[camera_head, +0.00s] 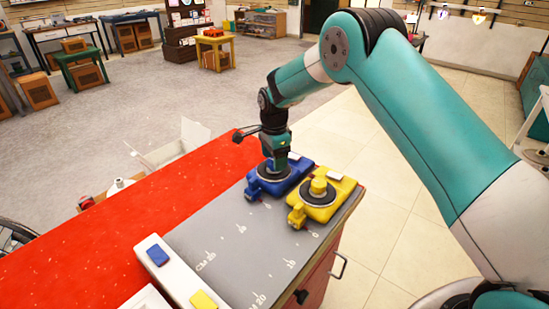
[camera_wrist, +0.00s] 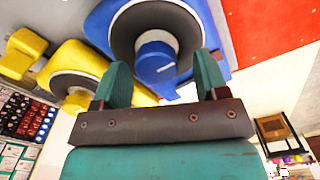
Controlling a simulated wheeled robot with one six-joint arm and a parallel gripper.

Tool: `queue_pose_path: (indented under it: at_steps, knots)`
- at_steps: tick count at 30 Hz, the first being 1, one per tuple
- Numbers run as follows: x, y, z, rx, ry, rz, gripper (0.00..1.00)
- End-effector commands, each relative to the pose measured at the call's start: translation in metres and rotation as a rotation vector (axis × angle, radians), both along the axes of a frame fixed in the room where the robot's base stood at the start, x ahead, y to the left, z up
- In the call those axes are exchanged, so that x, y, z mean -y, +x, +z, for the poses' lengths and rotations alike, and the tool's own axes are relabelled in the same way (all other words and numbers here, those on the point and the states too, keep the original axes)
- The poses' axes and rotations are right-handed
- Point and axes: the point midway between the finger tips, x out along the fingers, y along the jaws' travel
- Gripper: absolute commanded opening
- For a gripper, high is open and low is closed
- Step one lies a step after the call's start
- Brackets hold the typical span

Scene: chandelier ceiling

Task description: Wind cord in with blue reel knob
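The blue reel (camera_head: 266,186) sits on the grey mat (camera_head: 228,243) on the table. My gripper (camera_head: 279,165) is directly above it, pointing down and hiding its knob in the head view. In the wrist view the blue knob (camera_wrist: 156,64), with a white mark, stands in the middle of a dark disc on the blue reel body (camera_wrist: 100,27). My gripper's two green fingers (camera_wrist: 163,82) are apart, with the knob seen between them and gaps on both sides. Contact is not visible. No cord can be made out.
A yellow reel (camera_head: 322,205) with a yellow knob stands close on the right of the blue one. A white strip (camera_head: 174,279) with a blue and a yellow pad lies at the mat's near end. The red tabletop (camera_head: 130,220) is clear on the left.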

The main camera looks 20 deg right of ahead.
Motion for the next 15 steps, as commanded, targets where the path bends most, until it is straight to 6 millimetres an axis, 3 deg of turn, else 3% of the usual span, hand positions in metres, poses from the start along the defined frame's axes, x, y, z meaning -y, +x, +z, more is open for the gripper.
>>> queue_pose_path:
  at_steps: [8,11,15]
  knots:
    - [-0.001,-0.001,0.001,-0.005,0.000,0.003,0.67]
    - [-0.001,-0.001,0.010,-0.005,0.000,0.004,0.67]
    - [-0.001,-0.001,0.038,-0.001,0.001,0.004,0.67]
